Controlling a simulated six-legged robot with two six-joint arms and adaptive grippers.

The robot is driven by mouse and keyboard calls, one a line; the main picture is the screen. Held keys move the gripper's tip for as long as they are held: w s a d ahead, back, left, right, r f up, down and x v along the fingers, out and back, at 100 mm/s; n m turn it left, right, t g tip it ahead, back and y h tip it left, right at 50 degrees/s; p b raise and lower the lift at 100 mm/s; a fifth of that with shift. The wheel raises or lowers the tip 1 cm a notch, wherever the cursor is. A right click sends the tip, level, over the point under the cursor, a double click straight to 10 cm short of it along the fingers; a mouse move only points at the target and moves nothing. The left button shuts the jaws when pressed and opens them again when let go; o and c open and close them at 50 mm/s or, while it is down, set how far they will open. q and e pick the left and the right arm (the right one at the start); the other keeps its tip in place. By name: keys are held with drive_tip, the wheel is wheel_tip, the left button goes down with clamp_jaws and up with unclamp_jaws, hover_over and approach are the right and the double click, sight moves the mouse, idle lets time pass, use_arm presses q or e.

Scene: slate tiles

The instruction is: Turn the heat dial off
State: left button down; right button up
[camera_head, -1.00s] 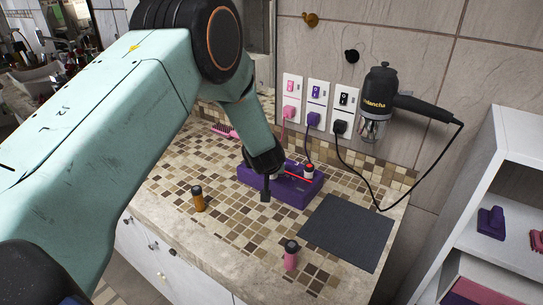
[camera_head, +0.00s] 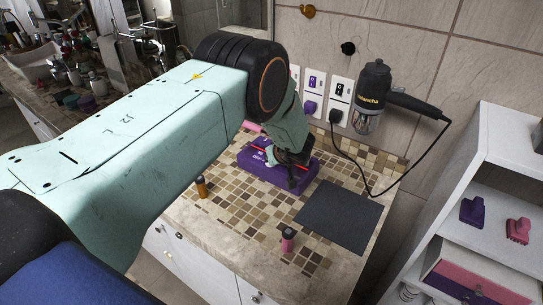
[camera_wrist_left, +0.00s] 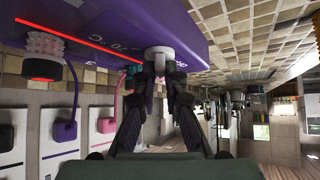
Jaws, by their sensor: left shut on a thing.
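The purple heater box (camera_head: 256,172) sits on the tiled counter, with a red stripe along it. In the left wrist view it hangs inverted at the top (camera_wrist_left: 105,20), with "°C" printed near a pale dial (camera_wrist_left: 158,52). My left gripper (camera_wrist_left: 158,70) is shut on that pale dial. A second knob with a white ribbed collar and red lit face (camera_wrist_left: 42,56) stands apart to the left in that view. In the head view my left gripper (camera_head: 291,180) is over the right part of the box and hides both dials. My right gripper is not in view.
An orange bottle (camera_head: 201,187) and a pink bottle (camera_head: 287,240) stand on the counter. A dark mat (camera_head: 340,222) lies right of the box. A black hair dryer (camera_head: 374,92) hangs on the wall with its cord looping down. A white shelf (camera_head: 500,185) stands at right.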

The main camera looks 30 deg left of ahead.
use_arm(q)
drive_tip(key=shift+w+n+g+y+b, duration=0.25)
drive_tip(key=shift+n+g+y+b, duration=0.2)
drive_tip(key=shift+n+b, duration=0.3)
drive_tip(key=n+g+b, duration=0.1)
drive_tip(key=n+b, duration=0.1)
drive_tip(key=b, duration=0.1)
drive_tip(key=n+g+y+b, duration=0.1)
drive_tip(key=n+g+b, duration=0.1)
drive_tip(key=b, duration=0.2)
drive_tip(key=shift+w+y, duration=0.15)
drive_tip(key=shift+y, duration=0.1)
drive_tip(key=shift+r+n+g+b, duration=0.15)
drive_tip(key=shift+n+g+b, duration=0.45)
drive_tip(key=shift+b, duration=0.9)
drive_tip(key=c, duration=1.4)
unclamp_jaws()
drive_tip(key=shift+d, duration=0.2)
drive_tip(key=v, duration=1.1)
drive_tip(key=shift+s+d+r, duration=0.2)
drive_tip(key=shift+r, duration=0.1)
